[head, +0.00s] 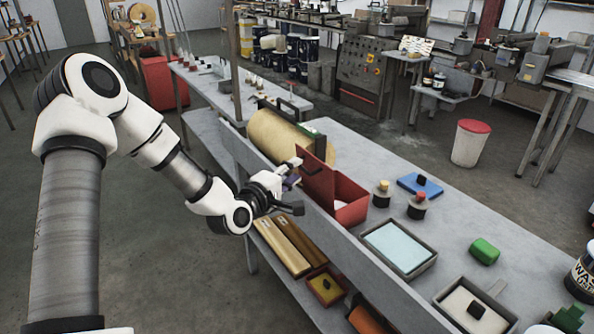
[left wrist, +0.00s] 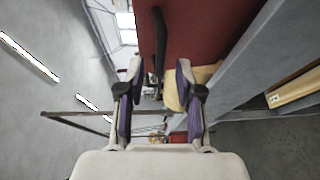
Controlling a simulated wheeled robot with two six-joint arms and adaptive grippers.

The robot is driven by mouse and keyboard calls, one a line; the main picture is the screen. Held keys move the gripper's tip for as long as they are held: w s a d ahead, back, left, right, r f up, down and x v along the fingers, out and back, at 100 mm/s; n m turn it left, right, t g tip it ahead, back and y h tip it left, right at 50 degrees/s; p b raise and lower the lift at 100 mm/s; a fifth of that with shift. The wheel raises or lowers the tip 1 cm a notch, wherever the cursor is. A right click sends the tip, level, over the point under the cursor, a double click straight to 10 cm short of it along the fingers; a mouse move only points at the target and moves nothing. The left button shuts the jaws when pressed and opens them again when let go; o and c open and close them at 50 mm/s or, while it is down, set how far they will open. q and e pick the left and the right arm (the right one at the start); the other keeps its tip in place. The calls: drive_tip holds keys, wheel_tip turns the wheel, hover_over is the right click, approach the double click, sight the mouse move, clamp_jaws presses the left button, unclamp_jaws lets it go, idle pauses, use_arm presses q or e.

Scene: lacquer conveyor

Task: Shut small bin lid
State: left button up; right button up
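The small red bin (head: 350,203) stands on the long grey table with something pale inside. Its red lid (head: 315,180) is up, roughly upright, along the bin's left side. A dark bar handle shows on the lid's outer face, and it also shows in the left wrist view (left wrist: 158,45). My left gripper (head: 296,184) is at the outer side of the raised lid. In the left wrist view its fingers (left wrist: 159,76) are spread, with the handle's lower end seen between them. Whether they touch the lid cannot be told. My right gripper is not in view.
A yellow roll (head: 278,135) lies just behind the lid. Two small jars (head: 417,207), a blue block (head: 420,185) and a tray with a pale blue surface (head: 400,247) are to the right. A raised grey rail (head: 345,243) runs along the table's near edge.

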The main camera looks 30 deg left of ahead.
use_arm(q)
drive_tip(key=shift+w+d, duration=0.2)
drive_tip(key=shift+w, duration=0.4)
drive_tip(key=shift+w+d, duration=0.15)
drive_tip(key=shift+w, duration=0.45)
drive_tip(key=shift+s+a+f, duration=0.1)
drive_tip(key=shift+a, duration=0.15)
drive_tip(key=shift+c, duration=0.3)
clamp_jaws()
drive_tip(key=shift+d, duration=0.1)
